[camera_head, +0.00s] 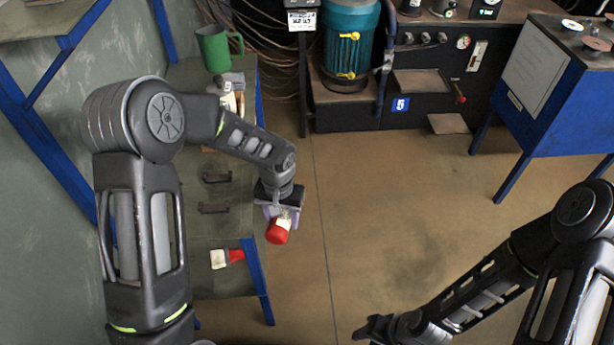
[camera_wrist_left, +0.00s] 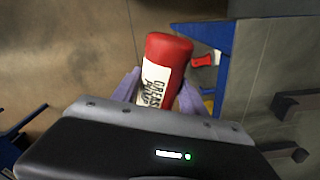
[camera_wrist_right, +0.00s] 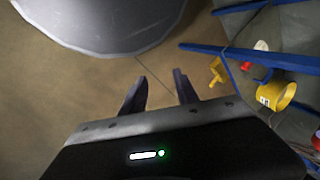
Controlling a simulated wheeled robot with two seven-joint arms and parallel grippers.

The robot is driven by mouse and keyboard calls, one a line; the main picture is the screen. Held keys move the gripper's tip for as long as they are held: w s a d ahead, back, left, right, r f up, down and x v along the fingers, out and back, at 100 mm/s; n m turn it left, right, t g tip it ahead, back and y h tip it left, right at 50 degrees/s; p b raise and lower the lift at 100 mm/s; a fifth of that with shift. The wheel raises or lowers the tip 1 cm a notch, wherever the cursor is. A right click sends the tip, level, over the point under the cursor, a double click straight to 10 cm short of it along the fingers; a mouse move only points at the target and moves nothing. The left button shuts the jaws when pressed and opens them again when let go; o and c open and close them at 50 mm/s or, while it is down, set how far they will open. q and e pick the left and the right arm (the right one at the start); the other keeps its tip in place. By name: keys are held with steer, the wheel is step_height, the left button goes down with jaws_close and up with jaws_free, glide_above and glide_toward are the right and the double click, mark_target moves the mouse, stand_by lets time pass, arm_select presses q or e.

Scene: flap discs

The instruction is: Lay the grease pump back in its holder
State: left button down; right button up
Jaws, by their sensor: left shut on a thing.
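The grease pump (camera_head: 278,231) is red with a white label. It is held in the air by my left gripper (camera_head: 280,213), just right of the bench's edge. In the left wrist view, the grease pump (camera_wrist_left: 168,50) sits between the two purple fingers with its lettered label toward the camera. My right gripper (camera_wrist_right: 160,92) is open and empty over bare floor; in the head view it is low at the bottom edge. A yellow cup-like piece (camera_wrist_right: 277,95) with a label shows in the right wrist view beside a blue frame; I cannot tell if it is the holder.
A red-and-white item (camera_head: 227,258) lies on the green bench (camera_head: 215,285), near two dark handles. A green mug (camera_head: 218,48) and bottles stand farther back. A teal motor (camera_head: 349,40) and a blue-legged table (camera_head: 540,137) are behind. The central floor is clear.

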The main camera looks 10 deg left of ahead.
arm_select(q)
steer(key=shift+r, duration=0.15)
arm_select(e)
steer(key=shift+o, duration=0.8)
steer(key=o, duration=0.8)
step_height(320, 180, up, 4)
steer(key=p, duration=0.4)
steer(key=shift+r, duration=0.2)
steer(key=shift+c, duration=0.2)
steer(key=o, duration=0.5)
step_height(320, 180, up, 3)
steer(key=p, duration=0.3)
steer(key=shift+s+f, duration=0.1)
steer(key=shift+s, duration=0.05)
arm_select(q)
steer(key=s+d+r+n, duration=0.1)
steer(key=d+r, duration=0.3)
steer(key=r, duration=0.7)
steer(key=s+d+r+n, duration=0.2)
steer(key=d+r, duration=0.3)
steer(key=r, duration=0.6)
steer(key=shift+s+d+n, duration=0.2)
steer(key=shift+d+n, duration=0.05)
steer(key=shift+n, duration=0.15)
steer(key=shift+r, duration=0.1)
